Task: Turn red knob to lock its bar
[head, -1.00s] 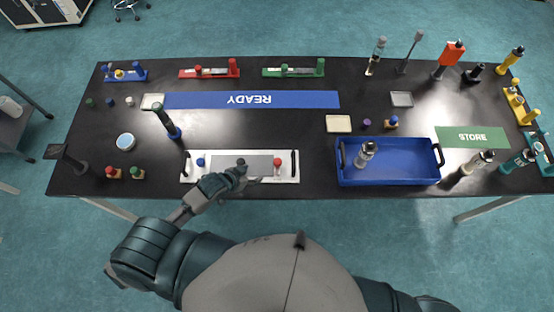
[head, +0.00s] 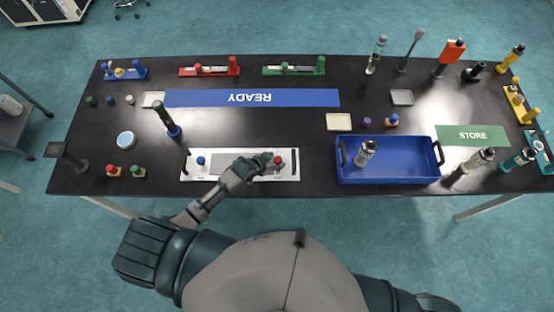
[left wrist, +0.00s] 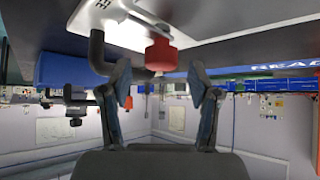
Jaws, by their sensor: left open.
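The red knob (head: 278,160) stands at the right end of a white panel (head: 190,176) at the table's near edge. A blue knob (head: 201,161) stands near the panel's left end. My left gripper (head: 268,164) is open, just beside the red knob on its left in the head view. In the left wrist view, which looks upside down, the red knob (left wrist: 160,53) lies between and just beyond the spread fingertips (left wrist: 159,76). I cannot tell whether they touch it. The knob's bar is not clearly seen. My right gripper is out of view.
A black handle (head: 294,161) rises from the panel close to the right of the red knob. A blue tray (head: 388,180) with a bottle stands further right. A green-topped tool (head: 166,118) stands behind the panel's left end.

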